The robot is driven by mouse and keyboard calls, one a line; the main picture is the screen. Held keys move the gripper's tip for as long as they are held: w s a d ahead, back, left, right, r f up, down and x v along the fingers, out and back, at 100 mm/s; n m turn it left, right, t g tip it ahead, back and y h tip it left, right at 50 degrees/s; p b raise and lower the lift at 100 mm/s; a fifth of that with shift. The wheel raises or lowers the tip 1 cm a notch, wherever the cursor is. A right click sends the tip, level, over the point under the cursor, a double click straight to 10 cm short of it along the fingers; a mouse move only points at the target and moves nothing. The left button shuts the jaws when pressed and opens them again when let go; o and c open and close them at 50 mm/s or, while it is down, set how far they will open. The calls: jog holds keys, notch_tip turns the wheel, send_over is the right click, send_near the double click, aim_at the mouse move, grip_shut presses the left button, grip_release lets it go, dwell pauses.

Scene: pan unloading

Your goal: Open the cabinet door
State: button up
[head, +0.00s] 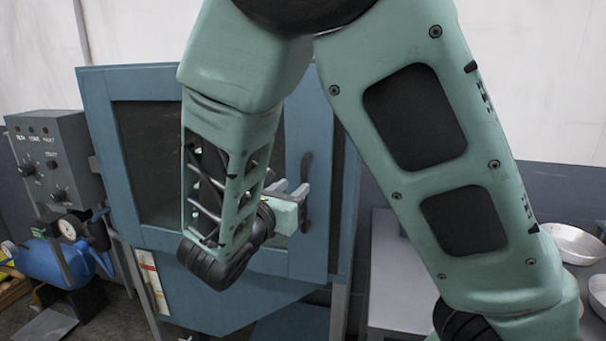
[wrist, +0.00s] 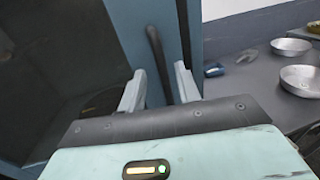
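The blue cabinet (head: 100,120) has a door (head: 290,262) with a dark window, and the door appears shut. A dark vertical handle (head: 306,192) is on the right side of the door; it also shows in the wrist view (wrist: 157,50). My gripper (head: 292,190) is at the handle, its pale fingers pointing toward the door. In the wrist view my gripper (wrist: 159,76) is open, with one finger on each side of the handle and gaps visible beside it. My arm hides part of the door and window in the head view.
A grey counter (wrist: 240,85) right of the cabinet holds metal pans (head: 572,242) and small tools (wrist: 247,55). A grey control box (head: 60,160) and a blue tank with a gauge (head: 60,262) stand left of the cabinet. A wall is behind.

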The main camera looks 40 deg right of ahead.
aim_at(302, 180)
jog(key=p+x, duration=0.1)
jog(key=x, duration=0.5)
jog(key=shift+w+d, duration=0.1)
jog(key=shift+d, duration=0.2)
grip_shut()
